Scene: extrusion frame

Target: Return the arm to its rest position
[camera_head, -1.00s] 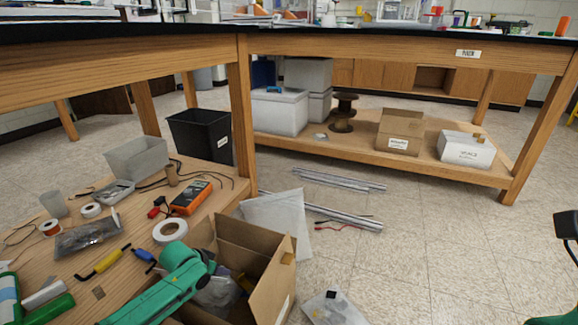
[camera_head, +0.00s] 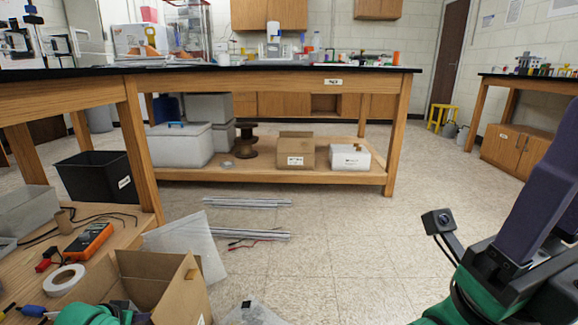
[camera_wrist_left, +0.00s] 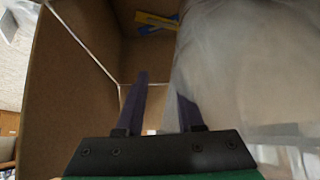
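My left arm, green, enters at the bottom left of the head view, and its wrist end (camera_head: 92,314) is at the near left side of an open cardboard box (camera_head: 150,280). In the left wrist view, the two dark purple fingers of my left gripper (camera_wrist_left: 164,105) stand apart with nothing between them. They point into the box (camera_wrist_left: 75,100), beside a translucent plastic bag (camera_wrist_left: 240,70) on the right. My right arm (camera_head: 490,275) is raised at the right edge of the head view, with large purple parts close to the camera. The state of its fingers is unclear.
The wooden bench (camera_head: 130,232) at left holds an orange multimeter (camera_head: 90,241), a tape roll (camera_head: 64,279) and a black bin (camera_head: 97,177). Metal extrusions (camera_head: 248,202) lie on the floor. A yellow and blue item (camera_wrist_left: 155,23) is inside the box. Open floor lies centre right.

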